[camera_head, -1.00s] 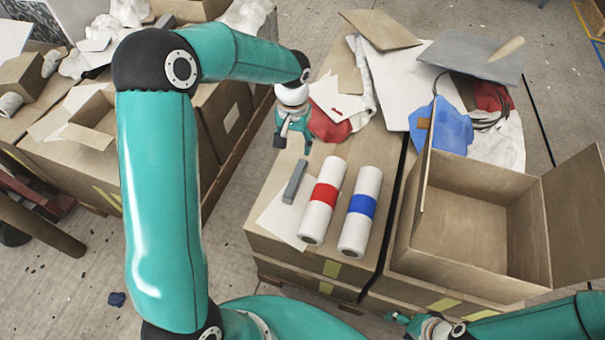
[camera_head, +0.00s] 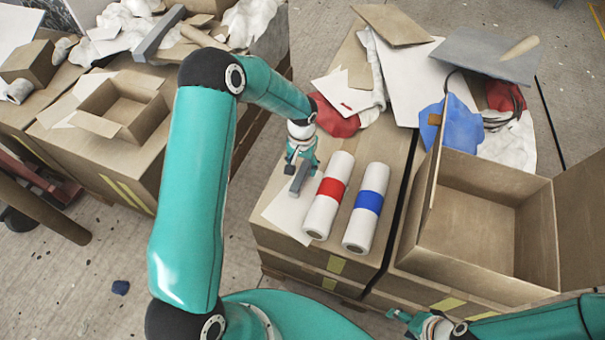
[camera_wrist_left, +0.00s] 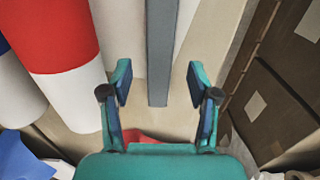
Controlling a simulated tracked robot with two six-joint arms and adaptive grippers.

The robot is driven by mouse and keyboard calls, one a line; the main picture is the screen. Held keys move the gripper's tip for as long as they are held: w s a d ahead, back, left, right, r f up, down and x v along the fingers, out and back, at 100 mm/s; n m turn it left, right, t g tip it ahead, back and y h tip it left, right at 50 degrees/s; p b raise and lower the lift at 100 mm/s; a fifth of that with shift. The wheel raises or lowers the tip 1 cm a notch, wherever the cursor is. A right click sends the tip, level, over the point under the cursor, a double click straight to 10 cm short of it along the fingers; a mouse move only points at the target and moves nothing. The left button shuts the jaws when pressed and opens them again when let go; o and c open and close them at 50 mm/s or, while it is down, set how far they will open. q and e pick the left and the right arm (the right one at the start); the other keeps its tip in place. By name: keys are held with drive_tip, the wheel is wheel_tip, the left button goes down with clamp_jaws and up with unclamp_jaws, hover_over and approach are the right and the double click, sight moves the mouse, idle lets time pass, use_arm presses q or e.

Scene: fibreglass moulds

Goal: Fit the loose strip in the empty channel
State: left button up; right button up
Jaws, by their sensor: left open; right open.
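A small grey bar (camera_head: 300,178), perhaps the loose strip, lies on a cardboard-topped stack, left of the red-banded roll. In the left wrist view the bar (camera_wrist_left: 161,50) runs between the spread fingers of my left gripper (camera_wrist_left: 158,84). My left gripper (camera_head: 300,160) is open just over the bar's far end in the head view; I cannot tell whether it touches. My right gripper (camera_head: 402,322) is open and empty at the bottom, near the open box. A longer grey bar (camera_head: 158,34) lies on the left pile. I cannot make out an empty channel for certain.
Red-banded (camera_head: 329,196) and blue-banded (camera_head: 366,207) white rolls lie close right of the bar. A large open box (camera_head: 480,212) stands further right. Boards, cloths and a grey sheet (camera_head: 482,54) lie behind. A small open box (camera_head: 122,105) is on the left.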

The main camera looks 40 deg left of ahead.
use_arm(q)
drive_tip(key=shift+f, duration=0.9)
clamp_jaws()
